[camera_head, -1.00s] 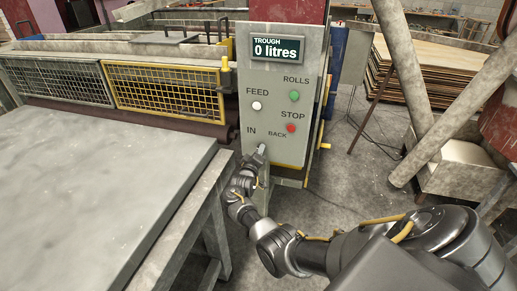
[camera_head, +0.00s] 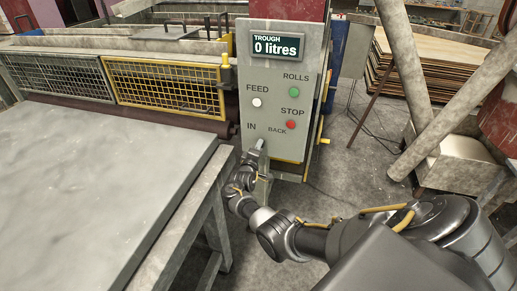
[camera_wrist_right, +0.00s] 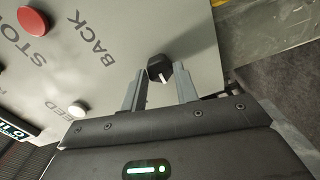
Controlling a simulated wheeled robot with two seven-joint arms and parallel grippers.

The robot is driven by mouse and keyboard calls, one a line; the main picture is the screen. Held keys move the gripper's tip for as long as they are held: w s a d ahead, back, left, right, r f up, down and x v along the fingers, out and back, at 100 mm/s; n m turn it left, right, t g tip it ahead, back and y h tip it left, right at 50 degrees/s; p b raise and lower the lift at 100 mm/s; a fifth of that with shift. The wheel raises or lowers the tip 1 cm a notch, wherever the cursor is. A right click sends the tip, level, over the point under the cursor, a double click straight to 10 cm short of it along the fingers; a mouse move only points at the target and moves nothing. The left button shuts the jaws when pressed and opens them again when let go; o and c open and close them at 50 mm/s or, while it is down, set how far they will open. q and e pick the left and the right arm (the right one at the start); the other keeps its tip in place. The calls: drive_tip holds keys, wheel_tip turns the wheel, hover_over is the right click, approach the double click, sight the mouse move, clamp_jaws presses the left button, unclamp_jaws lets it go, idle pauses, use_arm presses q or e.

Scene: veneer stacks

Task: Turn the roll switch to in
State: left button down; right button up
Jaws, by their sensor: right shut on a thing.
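The roll switch (camera_wrist_right: 158,66) is a small black knob with a white pointer mark, low on the grey control panel (camera_head: 283,90) under the IN and BACK labels. In the right wrist view it sits between the tips of my right gripper (camera_wrist_right: 160,74), which is shut on it. In the wrist view the white mark points down, toward the gripper body. My left gripper is not in view.
The panel also carries a white FEED button (camera_head: 257,102), a green ROLLS button (camera_head: 294,91), a red STOP button (camera_head: 291,124) and a display (camera_head: 277,46) reading "0 litres". A grey table (camera_head: 85,185) stands left of my arm. A yellow mesh guard (camera_head: 165,84) is behind it.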

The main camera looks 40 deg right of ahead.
drive_tip(key=o, duration=1)
drive_tip(key=p+v, duration=0.1)
drive_tip(key=v, duration=1)
drive_tip(key=shift+w, duration=0.1)
